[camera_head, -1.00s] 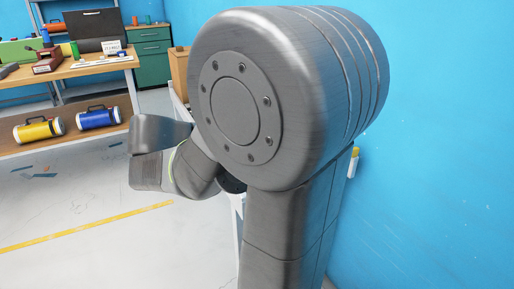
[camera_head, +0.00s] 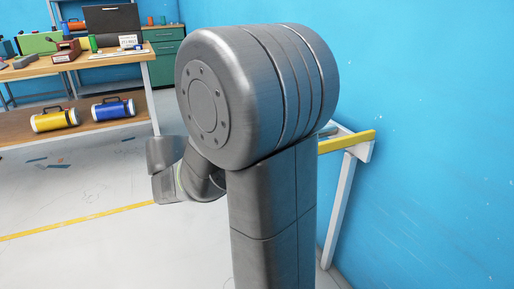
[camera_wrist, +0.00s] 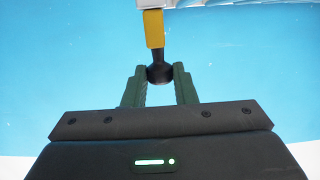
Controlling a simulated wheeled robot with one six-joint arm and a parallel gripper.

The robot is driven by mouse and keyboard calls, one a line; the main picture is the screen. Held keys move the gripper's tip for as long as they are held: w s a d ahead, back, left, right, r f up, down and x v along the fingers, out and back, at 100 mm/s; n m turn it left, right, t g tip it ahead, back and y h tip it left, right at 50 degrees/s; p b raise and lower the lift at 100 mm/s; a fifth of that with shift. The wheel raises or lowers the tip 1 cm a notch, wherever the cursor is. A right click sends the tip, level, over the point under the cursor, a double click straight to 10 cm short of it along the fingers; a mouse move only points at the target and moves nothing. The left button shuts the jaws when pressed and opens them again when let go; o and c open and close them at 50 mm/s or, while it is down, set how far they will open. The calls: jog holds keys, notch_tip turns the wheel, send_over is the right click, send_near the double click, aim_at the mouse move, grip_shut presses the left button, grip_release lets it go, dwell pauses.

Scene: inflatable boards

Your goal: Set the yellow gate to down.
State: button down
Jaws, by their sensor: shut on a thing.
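The yellow gate (camera_head: 345,142) shows in the head view as a bar, close to level, at the top of a white stand (camera_head: 341,205) by the blue wall. My arm hides its left part. In the wrist view the yellow bar (camera_wrist: 153,28) comes down from the top edge and ends in a black knob (camera_wrist: 159,73). My gripper (camera_wrist: 159,76) has its green fingers on both sides of this knob and is shut on it. In the head view my gripper is hidden behind my arm.
A wooden workbench (camera_head: 105,62) stands at the back left, with a yellow canister (camera_head: 55,120) and a blue canister (camera_head: 113,109) on its lower shelf. A green cabinet (camera_head: 165,62) is behind it. The blue wall (camera_head: 430,120) closes the right side.

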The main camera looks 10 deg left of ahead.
jog(key=shift+f, duration=0.35)
jog(key=c, duration=1.2)
grip_release()
jog(key=shift+r, duration=0.15)
jog(key=shift+s+a, duration=0.1)
jog(key=shift+a, duration=0.1)
jog(key=p+v, duration=0.3)
jog(key=v, duration=1)
jog(key=shift+s+a+p, duration=0.15)
jog(key=shift+p, duration=0.15)
jog(key=b+x, duration=0.3)
jog(key=x, duration=1.1)
jog(key=shift+r, duration=0.1)
